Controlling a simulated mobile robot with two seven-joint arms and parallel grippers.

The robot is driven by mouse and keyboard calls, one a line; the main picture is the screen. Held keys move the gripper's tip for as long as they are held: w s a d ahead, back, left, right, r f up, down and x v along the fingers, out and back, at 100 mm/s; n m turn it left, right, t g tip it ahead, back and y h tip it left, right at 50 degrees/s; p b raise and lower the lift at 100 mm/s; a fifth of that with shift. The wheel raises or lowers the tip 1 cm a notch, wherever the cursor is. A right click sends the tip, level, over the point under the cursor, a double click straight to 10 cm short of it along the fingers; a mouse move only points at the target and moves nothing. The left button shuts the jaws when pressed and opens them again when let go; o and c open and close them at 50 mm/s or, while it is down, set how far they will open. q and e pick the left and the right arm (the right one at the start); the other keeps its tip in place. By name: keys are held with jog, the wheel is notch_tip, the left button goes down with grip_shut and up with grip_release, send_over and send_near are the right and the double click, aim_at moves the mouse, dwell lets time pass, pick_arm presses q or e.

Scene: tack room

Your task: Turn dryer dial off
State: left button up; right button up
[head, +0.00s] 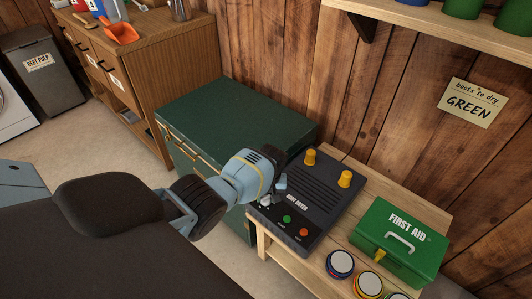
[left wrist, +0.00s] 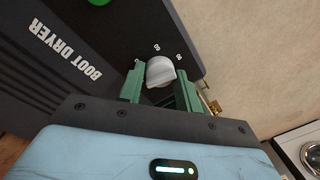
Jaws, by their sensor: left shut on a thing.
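The black boot dryer (head: 322,188) lies on a wooden bench, with two yellow posts, a green button (head: 287,219) and a red button (head: 303,232). In the left wrist view, its grey dial (left wrist: 161,70) sits between the two green fingers of my left gripper (left wrist: 160,84), which is shut on it. Small white marks beside the dial are too small to read surely. In the head view, my left gripper (head: 272,190) is at the dryer's left edge and mostly hides the dial. My right gripper is not in view.
A green first aid box (head: 402,238) and several round tins (head: 340,264) stand on the bench (head: 432,213) right of the dryer. A dark green chest (head: 240,112) stands behind my left arm. A shelf (head: 440,25) overhangs at top right.

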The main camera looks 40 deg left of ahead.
aim_at(269, 197)
pick_arm(q)
jog(key=shift+w+r+n, duration=0.1)
jog(key=shift+n, duration=1.4)
jog(key=o, duration=1)
jog(key=shift+c, duration=0.2)
jog(key=r+p, duration=0.1)
jog(key=r, duration=0.1)
jog(key=r+p, duration=0.1)
jog(key=r, duration=0.1)
jog(key=r+p, duration=0.1)
jog(key=r, duration=0.2)
jog(key=shift+w+d+p, duration=0.15)
jog(key=shift+w+p, duration=0.1)
jog(key=shift+p, duration=0.1)
jog(key=shift+r, duration=0.4)
